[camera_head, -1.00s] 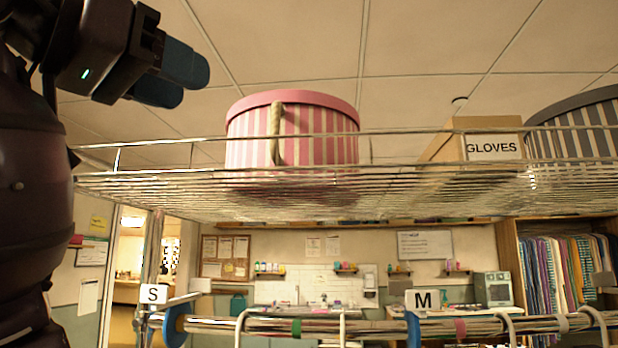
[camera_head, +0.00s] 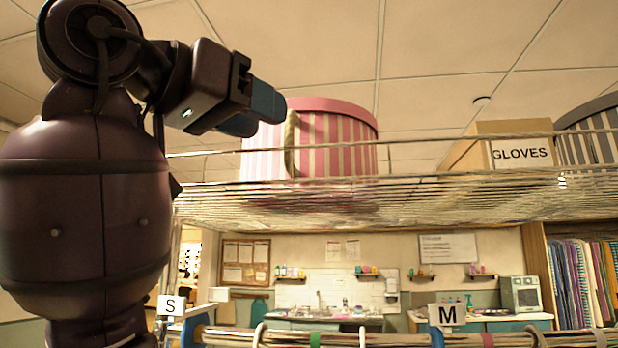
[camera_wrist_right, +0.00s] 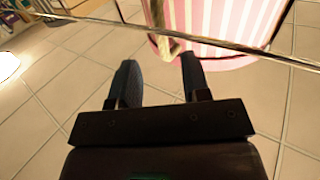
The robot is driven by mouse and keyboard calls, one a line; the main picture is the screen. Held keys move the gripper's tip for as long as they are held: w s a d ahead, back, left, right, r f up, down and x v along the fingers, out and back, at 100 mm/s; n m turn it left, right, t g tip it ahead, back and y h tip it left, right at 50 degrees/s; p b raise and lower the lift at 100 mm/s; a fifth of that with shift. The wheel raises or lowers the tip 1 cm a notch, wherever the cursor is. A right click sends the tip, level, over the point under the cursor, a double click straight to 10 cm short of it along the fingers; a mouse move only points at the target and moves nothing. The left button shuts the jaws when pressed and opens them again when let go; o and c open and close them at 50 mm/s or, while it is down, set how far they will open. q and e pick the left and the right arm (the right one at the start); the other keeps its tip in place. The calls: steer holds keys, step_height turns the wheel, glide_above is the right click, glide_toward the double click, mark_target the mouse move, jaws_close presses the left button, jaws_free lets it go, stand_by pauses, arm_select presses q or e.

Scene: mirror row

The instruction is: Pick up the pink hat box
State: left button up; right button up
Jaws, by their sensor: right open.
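The pink hat box (camera_head: 340,145), round with pale stripes and a pink lid, stands upright on the wire shelf (camera_head: 330,205). A beige rope handle (camera_head: 290,145) hangs on its side. My right gripper (camera_head: 256,113) is open and empty in the head view, at the box's upper left, overlapping its lid edge in the picture. In the right wrist view the two fingers (camera_wrist_right: 160,80) stand apart, with the striped hat box (camera_wrist_right: 225,22) beyond them and the handle (camera_wrist_right: 166,45) near the gap between them. No contact is visible. My left gripper is not in view.
Chrome rails (camera_head: 420,178) edge the shelf and pass in front of the box; a rail (camera_wrist_right: 200,40) also crosses the right wrist view. A box labelled GLOVES (camera_head: 520,150) and a grey striped box (camera_head: 592,130) stand to the right. Below is a rail with S and M tags (camera_head: 447,314).

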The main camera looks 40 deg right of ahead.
mark_target(286, 129)
steer(key=d, duration=0.2)
steer(key=w+d+p, duration=0.1)
steer(key=d, duration=0.1)
steer(key=shift+d, duration=0.1)
steer(key=shift+f, duration=0.1)
steer(key=shift+c, duration=0.6)
jaws_close()
steer(key=shift+s, duration=0.1)
